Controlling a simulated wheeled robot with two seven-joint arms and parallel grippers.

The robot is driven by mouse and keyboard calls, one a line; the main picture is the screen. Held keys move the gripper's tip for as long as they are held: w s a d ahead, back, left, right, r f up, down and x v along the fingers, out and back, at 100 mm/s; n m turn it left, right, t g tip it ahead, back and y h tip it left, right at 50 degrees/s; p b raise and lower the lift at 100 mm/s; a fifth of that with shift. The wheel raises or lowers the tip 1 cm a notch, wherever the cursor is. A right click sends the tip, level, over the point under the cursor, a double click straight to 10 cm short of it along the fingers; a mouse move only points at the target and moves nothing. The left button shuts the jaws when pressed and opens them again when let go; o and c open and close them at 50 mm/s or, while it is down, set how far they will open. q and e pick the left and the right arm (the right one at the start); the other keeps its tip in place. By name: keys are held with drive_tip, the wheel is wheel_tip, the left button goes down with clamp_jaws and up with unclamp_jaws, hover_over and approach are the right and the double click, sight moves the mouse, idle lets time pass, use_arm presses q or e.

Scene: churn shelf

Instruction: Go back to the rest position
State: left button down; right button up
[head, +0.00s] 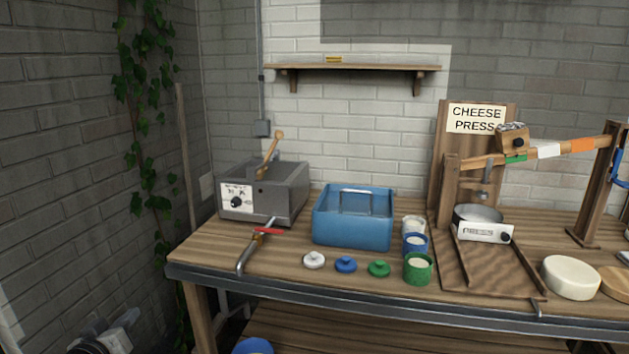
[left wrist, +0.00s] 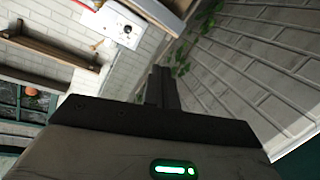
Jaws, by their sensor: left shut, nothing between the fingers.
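My left gripper (head: 128,318) is low in the left corner of the head view, in front of the grey brick wall and left of the wooden bench (head: 205,250). It is apart from everything on the bench. In the left wrist view its two dark fingers (left wrist: 161,70) are together, with nothing between them. My right gripper is not in view.
The bench bears a grey machine (head: 285,190), a blue tub (head: 352,232), several cups and lids, a cheese press (head: 440,180) and a white cheese wheel (head: 571,278). A wall shelf (head: 350,68) hangs above. Ivy (head: 150,120) climbs the left corner.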

use_arm(q)
drive_tip(key=s+d+f+m+g+h, duration=0.2)
drive_tip(key=s+d+f+m+g, duration=0.35)
drive_tip(key=s+d, duration=0.6)
drive_tip(key=s+d+f+m+g+h, duration=0.2)
drive_tip(key=s+d+f+m, duration=0.6)
drive_tip(key=s, duration=0.7)
drive_tip(key=d+n+t, duration=0.1)
drive_tip(key=d+n, duration=0.5)
drive_tip(key=d, duration=0.2)
drive_tip(key=shift+w+d+t, duration=0.2)
drive_tip(key=shift+w+t, duration=0.15)
drive_tip(key=shift+w, duration=0.1)
